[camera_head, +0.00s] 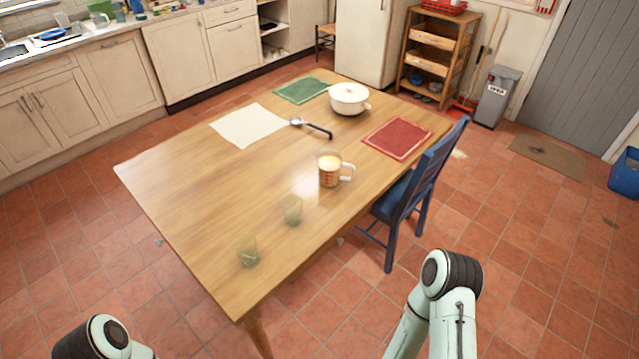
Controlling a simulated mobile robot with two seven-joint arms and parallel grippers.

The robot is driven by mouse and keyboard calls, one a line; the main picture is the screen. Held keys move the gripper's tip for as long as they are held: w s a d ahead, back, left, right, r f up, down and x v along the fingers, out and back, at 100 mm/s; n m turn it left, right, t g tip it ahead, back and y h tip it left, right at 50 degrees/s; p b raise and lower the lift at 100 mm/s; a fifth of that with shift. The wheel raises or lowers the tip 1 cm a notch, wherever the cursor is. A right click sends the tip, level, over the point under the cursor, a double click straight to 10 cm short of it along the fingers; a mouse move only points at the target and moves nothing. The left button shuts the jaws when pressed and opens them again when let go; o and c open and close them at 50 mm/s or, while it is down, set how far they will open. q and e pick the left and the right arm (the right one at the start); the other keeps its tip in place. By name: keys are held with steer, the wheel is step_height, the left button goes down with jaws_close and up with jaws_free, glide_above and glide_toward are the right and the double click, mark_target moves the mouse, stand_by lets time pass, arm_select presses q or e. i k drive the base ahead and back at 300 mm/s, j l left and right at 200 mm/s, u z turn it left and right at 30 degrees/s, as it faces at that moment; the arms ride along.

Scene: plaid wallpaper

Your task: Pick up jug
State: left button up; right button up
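The jug (330,170) stands upright on the wooden table (190,190), near its right side. It is a clear measuring jug with red markings, something pale yellow in its upper part and a handle on its right. My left arm shows only as a link at the bottom left edge. My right arm shows as links at the bottom, right of the table. Both grippers are out of view, and the arm links in view are well apart from the jug.
Two greenish glasses (247,250) (292,210) stand nearer than the jug. Behind it are a ladle (312,127), a white pot (349,99) and red (397,138), white (247,125) and green (302,90) mats. A blue chair (418,180) stands against the table's right side.

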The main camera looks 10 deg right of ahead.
mark_target(329, 162)
steer(key=i+l, duration=0.1)
steer(key=l, duration=0.2)
steer(key=i+l, duration=0.1)
steer(key=l, duration=0.2)
steer(key=i+l, duration=0.1)
steer(key=l, duration=0.2)
steer(key=i+l+u, duration=0.1)
steer(key=l, duration=0.2)
steer(key=i+l+u, duration=0.15)
steer(key=l, duration=0.2)
steer(key=l+u, duration=0.1)
steer(key=l, duration=0.2)
